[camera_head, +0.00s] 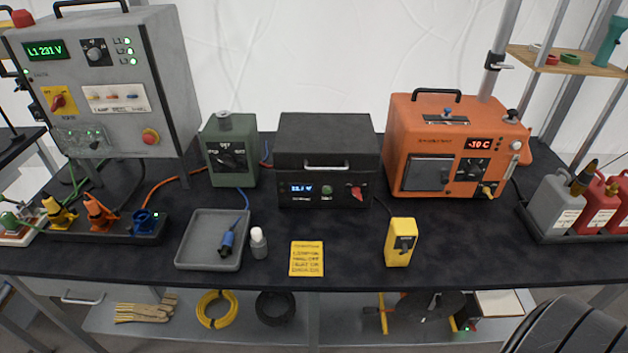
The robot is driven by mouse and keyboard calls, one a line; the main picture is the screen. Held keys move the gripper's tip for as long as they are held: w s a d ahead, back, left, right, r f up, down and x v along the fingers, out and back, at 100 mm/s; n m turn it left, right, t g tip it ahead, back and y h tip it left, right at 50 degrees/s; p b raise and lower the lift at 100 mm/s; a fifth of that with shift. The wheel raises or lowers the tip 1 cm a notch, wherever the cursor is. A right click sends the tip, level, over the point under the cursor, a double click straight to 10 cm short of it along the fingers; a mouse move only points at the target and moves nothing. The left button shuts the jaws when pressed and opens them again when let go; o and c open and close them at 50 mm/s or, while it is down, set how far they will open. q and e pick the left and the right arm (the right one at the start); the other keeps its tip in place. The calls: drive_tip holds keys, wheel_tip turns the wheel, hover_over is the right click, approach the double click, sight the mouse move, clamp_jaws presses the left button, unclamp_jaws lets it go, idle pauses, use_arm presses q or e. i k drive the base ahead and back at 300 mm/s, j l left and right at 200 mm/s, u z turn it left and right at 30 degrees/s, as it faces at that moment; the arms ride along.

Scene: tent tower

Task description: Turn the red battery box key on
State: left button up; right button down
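The black battery box (327,150) stands upright at the middle back of the table, with a grey handle on its front. Its lower front panel has a small blue-lit voltage display (302,188), a green round button (327,190) and the red key (357,192) at the right end. The key looks tilted, but its exact setting is too small to tell. Neither gripper's fingers show in the head view. A dark ridged shape at the bottom right corner may be part of my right arm.
A green switch box (231,150) stands left of the battery box, an orange heater-like unit (450,145) right. In front are a grey tray (190,243), a white-capped bottle (259,243), a yellow card (307,259) and a yellow switch box (401,242).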

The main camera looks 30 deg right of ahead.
sight(356, 191)
drive_tip(key=z, duration=1.05)
drive_tip(key=k, duration=0.25)
